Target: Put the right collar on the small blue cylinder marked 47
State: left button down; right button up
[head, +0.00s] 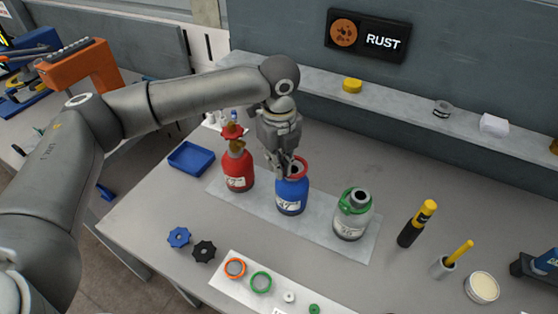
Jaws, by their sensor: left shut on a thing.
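The small blue cylinder (291,197) stands upright on a pale mat in the middle of the bench, with a white label whose number is too small to read. A red collar (302,165) is at its top; I cannot tell whether it is seated on the neck or held just above. My left gripper (286,170) comes down from above and is shut on the red collar, hiding part of the neck. An orange collar (235,268) and a green collar (261,282) lie on the white strip in front. My right gripper is not in view.
A red cylinder (238,172) with a valve stands close on the left, and a grey cylinder (352,218) with a green collar on the right. Behind runs a shelf (400,104).

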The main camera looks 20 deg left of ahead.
pick_arm(q)
jog(key=shift+f, duration=0.4)
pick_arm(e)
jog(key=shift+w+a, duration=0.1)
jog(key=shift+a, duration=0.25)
pick_arm(q)
jog(key=shift+f, duration=1.05)
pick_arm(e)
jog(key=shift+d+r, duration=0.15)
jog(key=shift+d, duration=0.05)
pick_arm(q)
jog(key=c, duration=1.5)
grip_release()
notch_tip(320, 180, up, 6)
jog(key=p, duration=0.8)
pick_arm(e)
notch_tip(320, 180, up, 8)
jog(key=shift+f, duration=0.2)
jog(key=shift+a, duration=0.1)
pick_arm(q)
jog(key=shift+f, duration=0.1)
